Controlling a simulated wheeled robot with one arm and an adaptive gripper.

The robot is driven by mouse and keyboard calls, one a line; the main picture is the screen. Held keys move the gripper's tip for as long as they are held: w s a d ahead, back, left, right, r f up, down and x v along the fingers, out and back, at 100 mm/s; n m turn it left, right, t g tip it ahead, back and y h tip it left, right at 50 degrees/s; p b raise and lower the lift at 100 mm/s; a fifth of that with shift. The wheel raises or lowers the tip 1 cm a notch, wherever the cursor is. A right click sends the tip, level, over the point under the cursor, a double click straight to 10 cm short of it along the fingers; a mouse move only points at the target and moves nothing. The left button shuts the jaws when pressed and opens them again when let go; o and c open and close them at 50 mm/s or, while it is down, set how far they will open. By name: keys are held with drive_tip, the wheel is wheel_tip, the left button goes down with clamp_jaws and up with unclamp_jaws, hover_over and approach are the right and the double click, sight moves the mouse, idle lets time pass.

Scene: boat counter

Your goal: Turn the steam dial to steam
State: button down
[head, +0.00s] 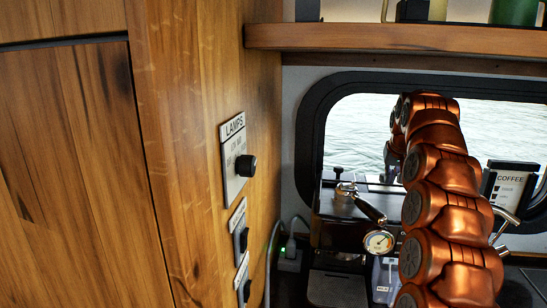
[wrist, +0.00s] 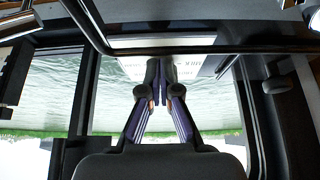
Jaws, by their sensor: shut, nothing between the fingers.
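The coffee machine (head: 330,232) stands under the window in the head view, with a round gauge (head: 379,241) and a silver-and-black handle on its front. My copper arm covers its right part, and I cannot make out the steam dial there. In the wrist view my gripper (wrist: 159,66) is shut and empty, its fingertips in front of a white panel (wrist: 188,66) with dark lettering too small to read. A dark knob-like part (wrist: 278,82) is at the right of that view, apart from the fingers; I cannot tell whether it is the steam dial.
A wooden wall at left carries a LAMPS panel (head: 234,160) with a black knob (head: 245,166) and smaller switches below. A wooden shelf (head: 390,38) runs above the window. A COFFEE sign (head: 513,182) stands right of my arm. A cable (head: 271,252) hangs beside the machine.

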drive_tip(key=shift+w+a, duration=0.3)
drive_tip(key=shift+a, duration=0.5)
drive_tip(key=shift+s, duration=0.15)
idle(0.4)
drive_tip(key=shift+s+a+b, duration=0.2)
drive_tip(key=shift+b, duration=0.15)
wheel_tip(320, 180, up, 4)
drive_tip(key=p, duration=0.3)
drive_tip(key=shift+r, duration=0.95)
drive_tip(key=shift+s+d+r, duration=0.1)
drive_tip(key=shift+d+r, duration=0.2)
drive_tip(key=shift+d, duration=0.3)
drive_tip(key=shift+d+r, duration=0.25)
drive_tip(key=shift+d, duration=0.3)
